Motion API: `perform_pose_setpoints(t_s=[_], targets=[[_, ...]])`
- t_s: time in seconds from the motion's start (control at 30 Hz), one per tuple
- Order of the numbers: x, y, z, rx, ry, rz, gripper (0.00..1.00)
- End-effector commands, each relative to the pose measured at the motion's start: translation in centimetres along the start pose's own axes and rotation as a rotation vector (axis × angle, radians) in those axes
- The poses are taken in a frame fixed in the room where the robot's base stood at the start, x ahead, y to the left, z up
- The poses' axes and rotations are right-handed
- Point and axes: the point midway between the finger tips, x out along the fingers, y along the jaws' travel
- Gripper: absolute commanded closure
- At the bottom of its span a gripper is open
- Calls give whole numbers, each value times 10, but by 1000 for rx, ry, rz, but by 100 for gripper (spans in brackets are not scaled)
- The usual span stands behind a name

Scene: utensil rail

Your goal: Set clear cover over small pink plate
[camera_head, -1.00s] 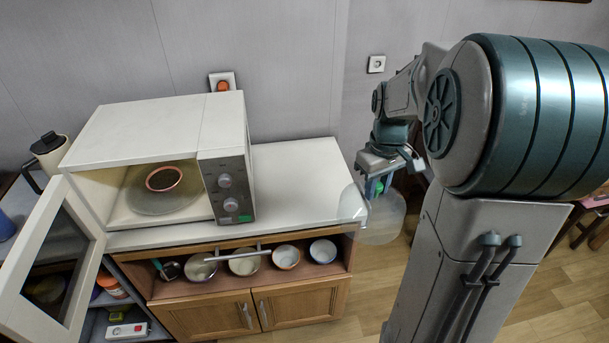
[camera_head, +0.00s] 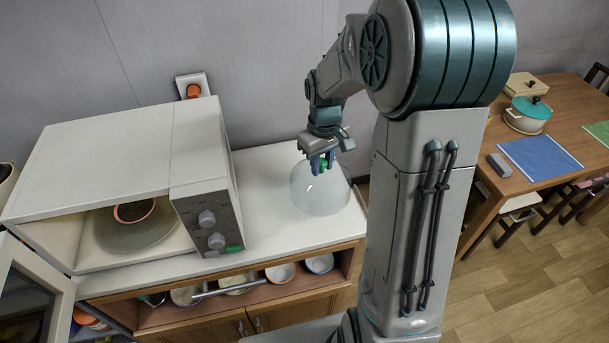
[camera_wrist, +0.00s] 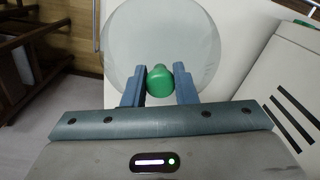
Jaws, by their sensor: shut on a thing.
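My gripper (camera_head: 319,165) is shut on the green knob of the clear cover (camera_head: 318,192), a see-through dome. The cover is at the right end of the white counter; I cannot tell whether it touches the top. In the wrist view the green knob (camera_wrist: 160,82) is between the blue fingers, with the round cover (camera_wrist: 160,40) beyond it. The small pink plate (camera_head: 134,212) is inside the open microwave, on its round glass turntable (camera_head: 135,238), with nothing over it.
The white microwave (camera_head: 125,145) stands on the counter (camera_head: 265,225), with its door (camera_head: 25,290) swung open at the left. Several bowls sit on the shelf below. A dining table (camera_head: 560,120) with a teal-lidded pot (camera_head: 527,112) is at the right.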

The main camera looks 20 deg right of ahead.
Motion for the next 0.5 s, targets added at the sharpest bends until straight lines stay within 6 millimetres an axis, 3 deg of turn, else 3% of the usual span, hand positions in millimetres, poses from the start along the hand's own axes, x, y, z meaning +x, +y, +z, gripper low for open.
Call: perform_pose_setpoints(t_s=[0.2, 0.37, 0.5], targets=[[21, -23, -28, 0, -1, 0, 100], [28, -27, -33, 4, -1, 0, 100], [47, -27, -32, 5, -5, -1, 100]])
